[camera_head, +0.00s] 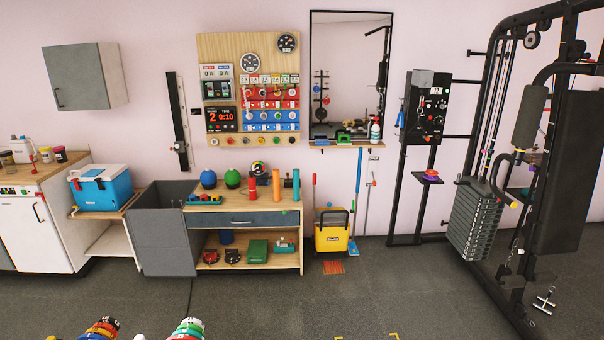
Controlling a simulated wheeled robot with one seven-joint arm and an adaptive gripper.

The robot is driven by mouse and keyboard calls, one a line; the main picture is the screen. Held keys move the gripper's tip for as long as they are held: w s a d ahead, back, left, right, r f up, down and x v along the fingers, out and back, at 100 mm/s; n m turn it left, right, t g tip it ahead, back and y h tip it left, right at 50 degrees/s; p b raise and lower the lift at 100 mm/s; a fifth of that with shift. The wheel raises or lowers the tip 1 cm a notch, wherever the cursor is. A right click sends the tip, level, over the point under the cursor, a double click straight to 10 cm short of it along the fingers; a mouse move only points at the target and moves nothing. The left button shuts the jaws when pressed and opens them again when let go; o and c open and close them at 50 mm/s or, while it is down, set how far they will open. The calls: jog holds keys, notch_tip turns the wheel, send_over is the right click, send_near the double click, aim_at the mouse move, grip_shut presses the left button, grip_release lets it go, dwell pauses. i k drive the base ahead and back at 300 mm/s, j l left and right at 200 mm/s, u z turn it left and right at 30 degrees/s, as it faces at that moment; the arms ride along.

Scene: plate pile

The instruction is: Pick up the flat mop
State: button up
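A long blue pole (358,190) leans upright against the wall below the mirror, right of a yellow bucket (331,232). A small blue flat head (353,249) shows at its foot on the floor; this looks like the flat mop. A red-topped pole (314,195) stands at the bucket's left. My gripper is not recognisable in this view.
A wooden bench (246,219) with a blue drawer stands left of the bucket. A black weight machine (480,225) stands at the right. An orange-red slatted piece (333,268) lies before the bucket. The dark floor (400,290) in front is mostly clear.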

aim_at(353, 250)
jog(key=i, duration=2.1)
jog(key=i+z, duration=0.25)
jog(key=i, duration=0.25)
jog(key=i+j+z, duration=0.2)
jog(key=i, duration=0.35)
jog(key=i+z, duration=0.25)
jog(key=i, duration=0.25)
jog(key=i+j+z, duration=0.2)
jog(key=i+j, duration=0.15)
jog(key=i, duration=0.15)
jog(key=i+j+z, duration=0.25)
jog(key=i, duration=0.4)
jog(key=l, duration=0.1)
